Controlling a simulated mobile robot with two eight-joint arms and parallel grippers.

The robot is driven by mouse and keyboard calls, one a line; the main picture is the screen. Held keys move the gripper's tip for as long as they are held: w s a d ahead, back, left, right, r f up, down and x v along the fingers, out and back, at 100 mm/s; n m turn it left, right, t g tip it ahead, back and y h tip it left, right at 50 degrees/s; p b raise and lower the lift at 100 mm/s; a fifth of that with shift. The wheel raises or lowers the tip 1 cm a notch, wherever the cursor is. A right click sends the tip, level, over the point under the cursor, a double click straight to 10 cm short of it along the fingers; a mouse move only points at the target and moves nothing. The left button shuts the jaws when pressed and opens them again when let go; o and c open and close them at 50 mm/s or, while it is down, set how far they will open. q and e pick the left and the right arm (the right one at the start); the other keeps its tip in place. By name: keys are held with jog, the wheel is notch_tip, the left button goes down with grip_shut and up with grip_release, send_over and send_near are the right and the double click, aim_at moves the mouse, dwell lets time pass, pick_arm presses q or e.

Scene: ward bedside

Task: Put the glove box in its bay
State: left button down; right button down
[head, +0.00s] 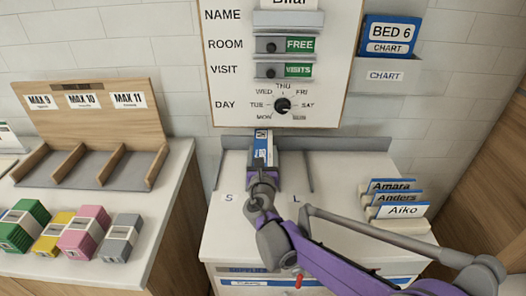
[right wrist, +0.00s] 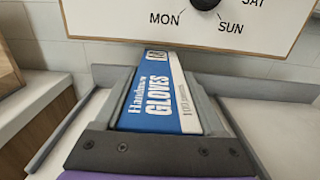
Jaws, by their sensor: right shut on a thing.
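The glove box (head: 262,148) is blue and white and sits near the back rail of the white cabinet top, below the sign board. In the right wrist view the glove box (right wrist: 160,92) reads "GLOVES" and lies between both fingers. My right gripper (head: 263,172) is shut on it. The bays (head: 235,172) on the cabinet top are split by grey dividers, with an S label at left and an L label at right. My gripper and arm hide the middle label area. The box is between the S and L labels; I cannot tell whether it touches the surface. My left gripper is not in view.
A board (head: 283,60) with room, visit and day signs hangs directly behind. Name cards (head: 397,198) stand in holders at right. A left counter (head: 150,210) bears a wooden rack (head: 90,130) and several coloured packs (head: 85,232).

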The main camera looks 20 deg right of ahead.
jog(key=shift+d+f, duration=0.1)
jog(key=shift+f, duration=0.05)
jog(key=shift+c, duration=0.5)
grip_release()
jog(key=shift+w+d+f, duration=0.1)
jog(key=shift+w+f, duration=0.1)
jog(key=shift+w, duration=0.1)
jog(key=shift+o, duration=0.5)
jog(key=shift+s+r, duration=0.1)
jog(key=shift+r, duration=0.15)
jog(key=v, duration=1.2)
